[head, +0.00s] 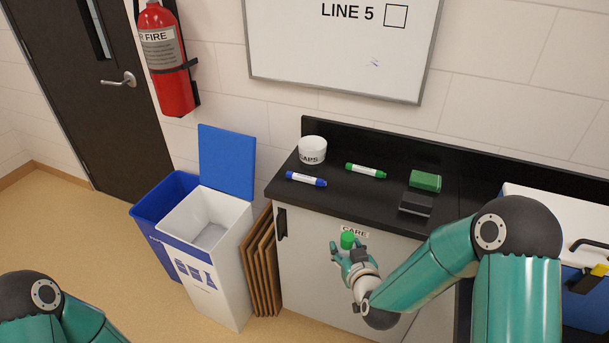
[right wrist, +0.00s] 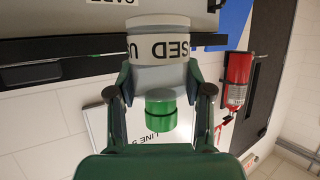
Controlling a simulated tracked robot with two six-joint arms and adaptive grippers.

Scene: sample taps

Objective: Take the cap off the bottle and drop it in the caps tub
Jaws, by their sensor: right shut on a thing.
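My right gripper (head: 355,262) is shut on the bottle in front of the cabinet, below the counter edge. In the right wrist view the bottle (right wrist: 162,48) is pale, with dark upside-down lettering, between the fingers of my right gripper (right wrist: 161,92). Its green cap (right wrist: 160,110) is on the bottle's end; it also shows in the head view (head: 347,240), on top. In the head view the gripper hides most of the bottle. The white caps tub (head: 312,150) stands on the counter's back left. My left gripper is out of view; only part of that arm shows at lower left.
On the black counter (head: 330,200) lie a blue marker (head: 306,179), a green marker (head: 366,171), a green box (head: 425,181) and a dark block (head: 416,204). Bins (head: 205,225) and brown flattened boards (head: 262,265) stand left of the cabinet. Open floor lies at left.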

